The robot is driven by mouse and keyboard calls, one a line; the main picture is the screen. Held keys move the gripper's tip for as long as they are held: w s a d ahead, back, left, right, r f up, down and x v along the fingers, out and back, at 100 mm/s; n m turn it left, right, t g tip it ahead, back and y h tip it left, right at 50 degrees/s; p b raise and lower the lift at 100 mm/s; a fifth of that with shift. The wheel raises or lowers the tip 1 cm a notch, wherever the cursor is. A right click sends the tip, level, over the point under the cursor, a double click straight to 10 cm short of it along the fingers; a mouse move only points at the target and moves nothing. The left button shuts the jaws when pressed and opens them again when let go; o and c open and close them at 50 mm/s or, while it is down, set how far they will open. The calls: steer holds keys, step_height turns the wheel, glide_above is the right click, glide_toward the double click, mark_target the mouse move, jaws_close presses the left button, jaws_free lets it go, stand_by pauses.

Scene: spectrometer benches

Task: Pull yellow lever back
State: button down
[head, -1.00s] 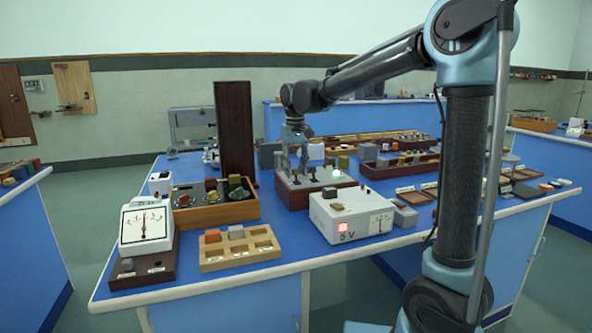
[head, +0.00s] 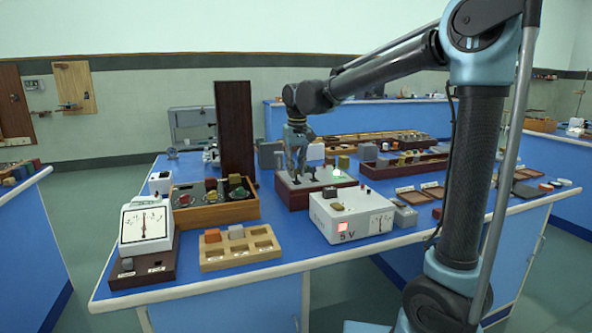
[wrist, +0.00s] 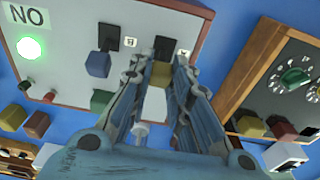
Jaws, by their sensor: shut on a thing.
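The light grey lever panel on a dark wooden base (head: 330,197) stands at the middle of the bench in the head view. The panel's top also fills the upper left of the wrist view (wrist: 75,20). My gripper (head: 298,178) points down over the panel's left part. In the wrist view the yellow lever's block (wrist: 160,74) sits between my fingertips (wrist: 163,68), near a black slot (wrist: 163,48). My gripper is shut on it, and the fingers hide its sides. A blue lever block (wrist: 98,64) is beside it to the left.
A green lamp (wrist: 30,47) glows by a "NO" label. A wooden box with knobs (wrist: 285,85) lies close to the right of my fingers. A tall dark board (head: 234,140) stands left of my gripper, and a white 5 V box (head: 345,215) in front.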

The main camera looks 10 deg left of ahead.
mark_target(301, 186)
steer(key=t, duration=0.1)
steer(key=s+d+t+y, duration=0.1)
steer(key=s+t+y, duration=0.1)
steer(key=shift+s+d+t, duration=0.15)
steer(key=shift+d+t, duration=0.1)
steer(key=shift+t, duration=0.15)
steer(key=shift+s+d+f+t+y, duration=0.15)
steer(key=shift+s+t+y, duration=0.1)
steer(key=shift+t+y, duration=0.25)
steer(key=shift+s+d+f+t+y, duration=0.2)
steer(key=shift+t+y, duration=0.1)
steer(key=shift+t, duration=0.35)
steer(key=shift+s+d+f+t+y, duration=0.15)
steer(key=shift+s+t+y, duration=0.1)
steer(key=shift+t+y, duration=0.25)
steer(key=c, duration=1.5)
jaws_free()
steer(key=shift+r, duration=0.15)
steer(key=shift+s+d+r, duration=0.25)
steer(key=shift+s+r, duration=0.1)
steer(key=shift+s, duration=0.1)
steer(key=shift+v, duration=5.25)
